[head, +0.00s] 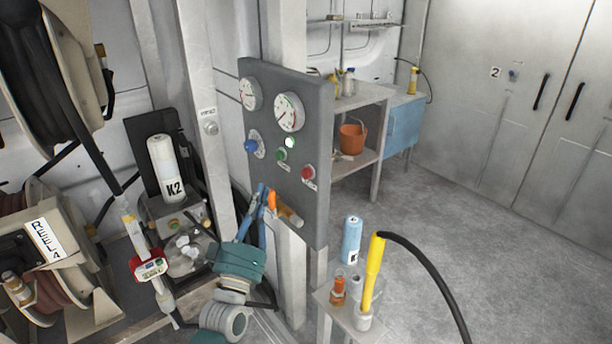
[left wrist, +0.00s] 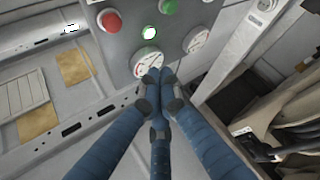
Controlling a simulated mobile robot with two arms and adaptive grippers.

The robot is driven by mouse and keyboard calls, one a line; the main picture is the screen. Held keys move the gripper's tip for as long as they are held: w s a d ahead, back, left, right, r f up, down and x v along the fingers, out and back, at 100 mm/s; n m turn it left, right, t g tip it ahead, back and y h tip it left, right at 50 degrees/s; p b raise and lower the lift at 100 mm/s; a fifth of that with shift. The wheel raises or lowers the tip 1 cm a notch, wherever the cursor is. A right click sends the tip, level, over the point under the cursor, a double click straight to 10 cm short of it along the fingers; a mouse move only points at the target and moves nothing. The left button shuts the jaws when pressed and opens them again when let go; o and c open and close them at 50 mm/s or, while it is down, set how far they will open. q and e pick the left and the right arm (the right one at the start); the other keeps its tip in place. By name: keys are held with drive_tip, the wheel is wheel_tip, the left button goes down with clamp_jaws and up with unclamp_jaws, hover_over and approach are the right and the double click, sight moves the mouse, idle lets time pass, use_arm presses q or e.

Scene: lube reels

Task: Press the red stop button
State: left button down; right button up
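The grey control panel (head: 262,125) is fixed to a pale post. The red stop button (head: 308,172) sits at its lower right, uncovered, with a small label below. It also shows in the left wrist view (left wrist: 109,20), upper left. My left gripper (head: 265,190) has blue fingers and is in front of the panel's lower left, left of and below the red button. In the left wrist view its fingertips (left wrist: 156,76) come together with nothing seen between them, beside a gauge. Contact with the panel cannot be told. My right gripper is out of view.
The panel also has a green button (head: 281,154), a lit green lamp (head: 290,142), a blue knob (head: 251,146) and two gauges. An orange part (head: 272,199) lies beside my fingers. A small stand with a yellow-handled tool (head: 374,262) is at the lower right.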

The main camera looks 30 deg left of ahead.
sight(306, 173)
use_arm(q)
drive_tip(key=w+d+b, duration=0.2)
drive_tip(key=w+d, duration=0.1)
drive_tip(key=w, duration=0.5)
drive_tip(key=shift+d, duration=0.2)
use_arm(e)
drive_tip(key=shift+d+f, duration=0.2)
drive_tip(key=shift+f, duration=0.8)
use_arm(q)
drive_tip(key=shift+w, duration=0.1)
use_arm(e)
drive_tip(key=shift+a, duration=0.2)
use_arm(q)
drive_tip(key=shift+w+d, duration=0.2)
drive_tip(key=shift+w, duration=0.2)
drive_tip(key=shift+w+d, duration=0.15)
drive_tip(key=shift+w, duration=0.25)
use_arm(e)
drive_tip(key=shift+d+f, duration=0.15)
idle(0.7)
use_arm(q)
drive_tip(key=shift+s, duration=0.15)
drive_tip(key=shift+s+a, duration=0.35)
drive_tip(key=shift+s, duration=0.35)
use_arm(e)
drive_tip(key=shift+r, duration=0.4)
